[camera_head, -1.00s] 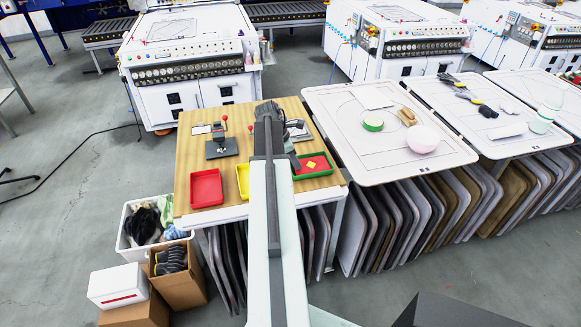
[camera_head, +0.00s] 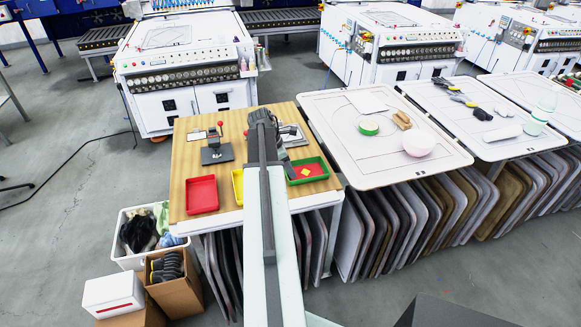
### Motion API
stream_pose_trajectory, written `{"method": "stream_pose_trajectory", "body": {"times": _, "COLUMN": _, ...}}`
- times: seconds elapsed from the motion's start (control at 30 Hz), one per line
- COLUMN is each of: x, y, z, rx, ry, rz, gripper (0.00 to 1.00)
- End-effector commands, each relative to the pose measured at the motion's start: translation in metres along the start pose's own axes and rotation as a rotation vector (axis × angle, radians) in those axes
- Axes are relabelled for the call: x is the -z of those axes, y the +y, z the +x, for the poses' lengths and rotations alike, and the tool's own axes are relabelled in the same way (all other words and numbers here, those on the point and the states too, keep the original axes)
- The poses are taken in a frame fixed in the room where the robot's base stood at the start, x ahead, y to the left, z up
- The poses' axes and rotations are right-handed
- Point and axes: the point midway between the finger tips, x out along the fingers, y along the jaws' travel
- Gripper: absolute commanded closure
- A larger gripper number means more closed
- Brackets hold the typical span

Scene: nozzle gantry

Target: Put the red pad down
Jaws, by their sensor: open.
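The red pad (camera_head: 318,168) with a yellow diamond on it lies inside the green tray (camera_head: 322,183), at the right front corner of the wooden-topped table. The tray's rim shows around it. My gripper (camera_head: 289,169) points down at the tray's left side. It is open, though its fingers are small and dark in this view. My arm hides part of the tray's left surroundings. I cannot tell whether a finger still touches the pad.
A red tray (camera_head: 202,195) and a yellow tray (camera_head: 238,184), partly hidden by my arm, stand left on the table. A red-knobbed press (camera_head: 216,149) stands behind them. A white table (camera_head: 345,160) with a green roll and pink bowl stands close on the right.

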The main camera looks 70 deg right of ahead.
Motion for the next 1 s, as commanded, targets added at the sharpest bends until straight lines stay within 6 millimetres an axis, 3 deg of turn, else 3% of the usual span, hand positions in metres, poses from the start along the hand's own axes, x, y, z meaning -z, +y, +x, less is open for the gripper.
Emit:
{"method": "stream_pose_trajectory", "body": {"times": 0.4, "x": -0.005, "y": 0.000, "z": -0.095, "rx": -0.001, "ry": 0.000, "rz": -0.001, "gripper": 0.57}}
{"method": "stream_pose_trajectory", "body": {"times": 0.5, "x": -0.004, "y": 0.000, "z": -0.110, "rx": 0.000, "ry": 0.000, "rz": 0.001, "gripper": 0.57}}
{"method": "stream_pose_trajectory", "body": {"times": 0.9, "x": -0.001, "y": 0.000, "z": -0.114, "rx": 0.001, "ry": 0.000, "rz": 0.002, "gripper": 0.57}}
{"method": "stream_pose_trajectory", "body": {"times": 1.0, "x": 0.015, "y": -0.001, "z": -0.120, "rx": -0.008, "ry": 0.008, "rz": 0.014, "gripper": 0.57}}
